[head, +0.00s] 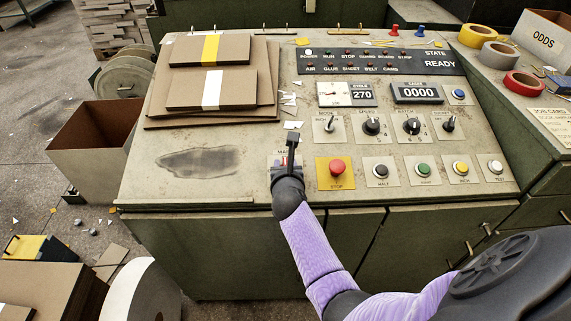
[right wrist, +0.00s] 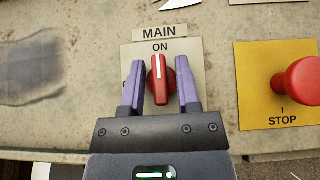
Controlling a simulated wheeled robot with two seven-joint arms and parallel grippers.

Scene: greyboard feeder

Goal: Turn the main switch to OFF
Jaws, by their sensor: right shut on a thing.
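The main switch is a red rotary knob (right wrist: 161,86) with a white pointer line, on a pale plate (right wrist: 196,52) below a MAIN label (right wrist: 161,32). Its pointer is upright, toward the word ON. The lower part of the plate is hidden behind the gripper. In the head view my right gripper (head: 286,170) covers most of the switch. My left gripper is not in view.
A red STOP button (head: 337,166) on a yellow plate is close to the right of the switch. Further knobs and push buttons fill the panel to the right. Cardboard sheets (head: 160,112) lie at the upper left. The stained panel area (head: 198,162) left of the switch is clear.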

